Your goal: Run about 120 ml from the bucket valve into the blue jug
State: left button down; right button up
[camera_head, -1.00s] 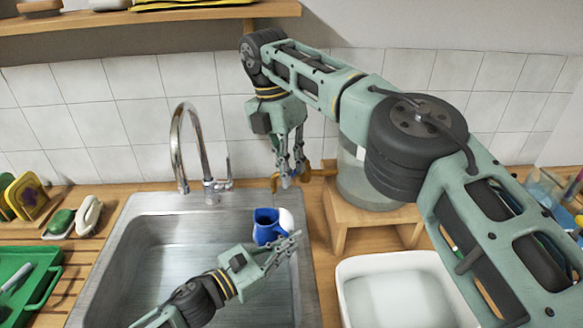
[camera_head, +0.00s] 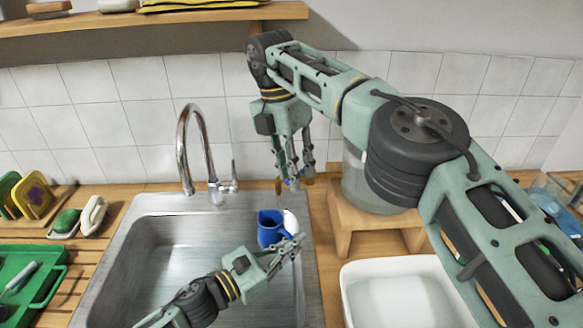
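My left gripper (camera_head: 297,243) is in front of the jug's lower right. Its fingertips are close together, but whether they hold the jug's handle is hidden. The bucket (camera_head: 358,184), greyish and see-through, stands on a wooden stand (camera_head: 372,222), largely behind my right arm. Its brass-coloured valve (camera_head: 308,179) shows only in small bits behind my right gripper (camera_head: 294,180). That gripper points down at the valve with its fingers apart. No stream of water can be made out.
The steel sink (camera_head: 140,252) has a tall tap (camera_head: 186,150) at its back. A white basin (camera_head: 350,285) stands right of the sink. A green tray (camera_head: 48,290), sponges and a soap dish (camera_head: 92,216) are on the left. A shelf (camera_head: 220,15) hangs above.

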jog(key=shift+d, duration=0.15)
jog(key=d+n, duration=0.1)
jog(key=n, duration=0.1)
jog(key=s+d+n, duration=0.1)
jog(key=n, duration=0.1)
jog(key=shift+s+n+t, duration=0.2)
jog(key=shift+n+t, duration=0.1)
jog(key=shift+t, duration=0.1)
notch_tip(320, 180, up, 12)
jog(key=f+n, duration=0.1)
jog(key=n, duration=0.2)
jog(key=s+a+r+n+g+y, duration=0.1)
jog(key=s+a+r+n+y, duration=0.2)
jog(key=a, duration=0.4)
jog(key=s+a+r+n+g+y, duration=0.1)
jog(key=s+a+r+n+y, duration=0.1)
jog(key=a+y, duration=0.35)
jog(key=s+a+r+n+g+y, duration=0.1)
jog(key=a+r+y, duration=0.1)
jog(key=r, duration=0.5)
jog(key=s+a+r+n+g+y, duration=0.2)
jog(key=r+y, duration=0.3)
jog(key=r, duration=0.1)
jog(key=shift+s+r+n+g, duration=0.15)
jog(key=shift+r+n+g, duration=0.15)
jog(key=shift+r, duration=0.1)
